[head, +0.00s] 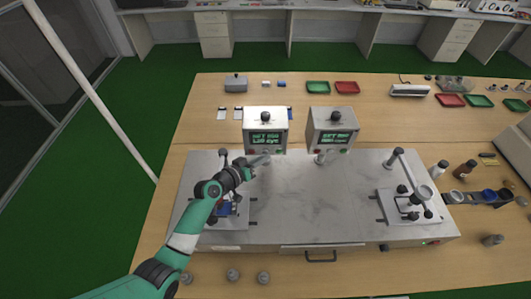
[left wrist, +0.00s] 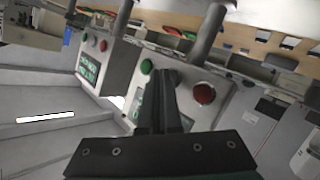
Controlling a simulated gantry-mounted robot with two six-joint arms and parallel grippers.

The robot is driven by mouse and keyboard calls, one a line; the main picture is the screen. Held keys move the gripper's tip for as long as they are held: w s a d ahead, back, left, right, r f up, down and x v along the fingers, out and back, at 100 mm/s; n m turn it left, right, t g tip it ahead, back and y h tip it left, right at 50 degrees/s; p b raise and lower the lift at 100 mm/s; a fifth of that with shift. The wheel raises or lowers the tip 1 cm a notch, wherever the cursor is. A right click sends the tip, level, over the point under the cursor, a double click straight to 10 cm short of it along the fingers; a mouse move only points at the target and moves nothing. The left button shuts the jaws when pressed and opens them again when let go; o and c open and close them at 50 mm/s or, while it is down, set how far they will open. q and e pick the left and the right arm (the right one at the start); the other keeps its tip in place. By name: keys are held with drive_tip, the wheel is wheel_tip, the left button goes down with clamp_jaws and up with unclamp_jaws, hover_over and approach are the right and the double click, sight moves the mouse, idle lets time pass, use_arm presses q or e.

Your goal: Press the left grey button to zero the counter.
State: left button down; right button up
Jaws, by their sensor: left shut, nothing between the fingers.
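The left counter box (head: 265,132), white with a lit green screen, stands at the back of the steel bench. Its red button (left wrist: 204,93) and green button (left wrist: 147,66) show in the left wrist view, which appears upside down. A grey post (left wrist: 207,30) rises before this box; I cannot tell whether it is the grey button. My left gripper (head: 265,160) is shut and empty, just in front of the left box. In the left wrist view its fingers (left wrist: 166,75) cover part of the screen; contact cannot be told. My right gripper is not in view.
A second counter box (head: 333,130) stands to the right, with a grey post (head: 322,157) before it. A test fixture (head: 408,203) is at the bench's right; another, partly hidden by my arm, is at left. The bench middle (head: 310,205) is clear.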

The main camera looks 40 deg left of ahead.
use_arm(q)
drive_tip(key=shift+w+a, duration=0.15)
drive_tip(key=shift+w, duration=0.05)
idle(0.6)
drive_tip(key=shift+s+d+p, duration=0.35)
drive_tip(key=shift+s+d, duration=0.2)
drive_tip(key=s+d+p, duration=0.2)
drive_tip(key=s+d, duration=0.1)
drive_tip(key=shift+s+d+p, duration=0.25)
drive_tip(key=shift+s+p, duration=0.05)
drive_tip(key=shift+p, duration=0.1)
drive_tip(key=shift+d, duration=0.1)
idle(0.7)
